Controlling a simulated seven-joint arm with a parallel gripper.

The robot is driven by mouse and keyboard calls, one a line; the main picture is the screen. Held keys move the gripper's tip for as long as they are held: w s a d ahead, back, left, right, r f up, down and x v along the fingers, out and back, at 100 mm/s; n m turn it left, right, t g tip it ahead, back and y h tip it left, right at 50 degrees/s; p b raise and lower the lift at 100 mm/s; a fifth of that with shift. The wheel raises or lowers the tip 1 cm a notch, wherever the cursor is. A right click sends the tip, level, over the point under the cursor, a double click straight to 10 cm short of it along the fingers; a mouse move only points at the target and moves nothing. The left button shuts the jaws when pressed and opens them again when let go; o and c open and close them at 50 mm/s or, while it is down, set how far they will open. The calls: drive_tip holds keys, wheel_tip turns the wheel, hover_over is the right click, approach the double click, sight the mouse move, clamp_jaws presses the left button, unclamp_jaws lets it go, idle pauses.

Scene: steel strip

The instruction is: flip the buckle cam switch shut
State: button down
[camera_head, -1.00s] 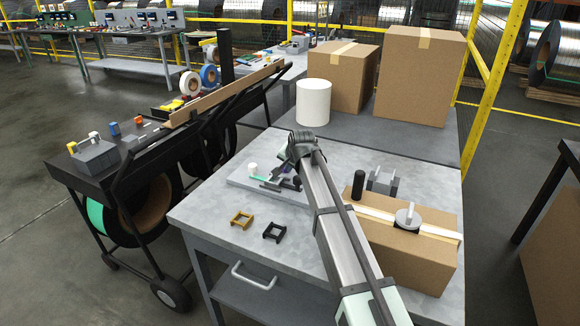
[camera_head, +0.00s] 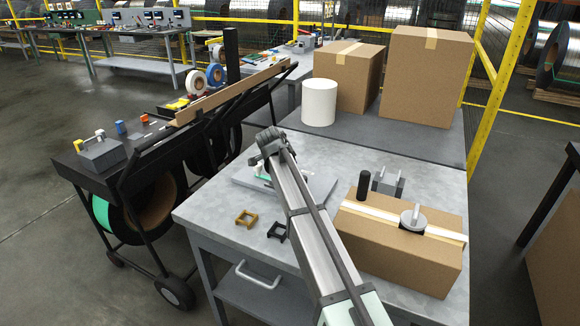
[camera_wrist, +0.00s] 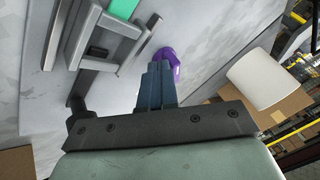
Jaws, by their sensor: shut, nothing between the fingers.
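The buckle fixture is a grey plate (camera_head: 318,184) on the steel table, largely behind my arm in the head view. In the wrist view, a grey metal buckle frame (camera_wrist: 105,48) with a green strap (camera_wrist: 122,8) is at the upper left. A purple rounded part (camera_wrist: 170,58), possibly the cam switch, shows just beyond my fingertips. My gripper (camera_wrist: 157,68) is shut and empty, its dark blue fingers overlapping the purple part in view. I cannot tell whether they touch it. The head view hides the fingertips behind my wrist.
A strapped cardboard box (camera_head: 400,252) stands right of my arm. A white cylinder (camera_head: 318,102) and two big boxes stand behind. A black cart (camera_head: 140,150) is on the left.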

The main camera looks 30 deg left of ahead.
drive_tip(key=shift+a+m+h, duration=0.55)
drive_tip(key=shift+m+h, duration=0.25)
drive_tip(key=shift+m, duration=0.3)
drive_tip(key=shift+w, duration=0.1)
drive_tip(key=shift+w+d, duration=0.55)
drive_tip(key=shift+w, duration=0.15)
drive_tip(key=shift+w+r, duration=0.1)
drive_tip(key=shift+r, duration=0.05)
drive_tip(key=v, duration=1.4)
drive_tip(key=shift+s+f, duration=0.2)
drive_tip(key=shift+s, duration=0.25)
drive_tip(key=shift+a, duration=0.1)
